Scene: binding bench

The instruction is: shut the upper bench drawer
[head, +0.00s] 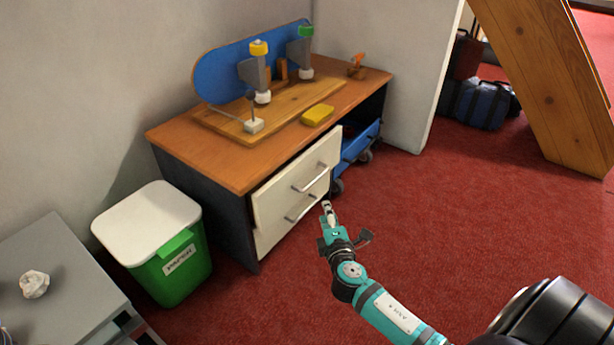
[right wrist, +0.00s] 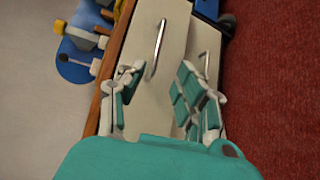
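The bench (head: 235,170) has two white drawer fronts on its front side. The upper drawer (head: 285,192) has a metal bar handle (head: 312,178), and its front appears to stand out a little from the bench. The lower drawer's handle (head: 301,210) shows below it. My right gripper (head: 327,208) is in front of the drawers, just right of the lower handle in the head view. In the right wrist view its fingers (right wrist: 160,72) are apart and empty, facing the upper drawer front (right wrist: 155,105) and its handle (right wrist: 157,47). My left gripper is not in view.
A green bin with a white lid (head: 180,268) stands left of the bench. The benchtop holds a wooden board with clamps and a yellow block (head: 318,115). Red carpet in front is clear.

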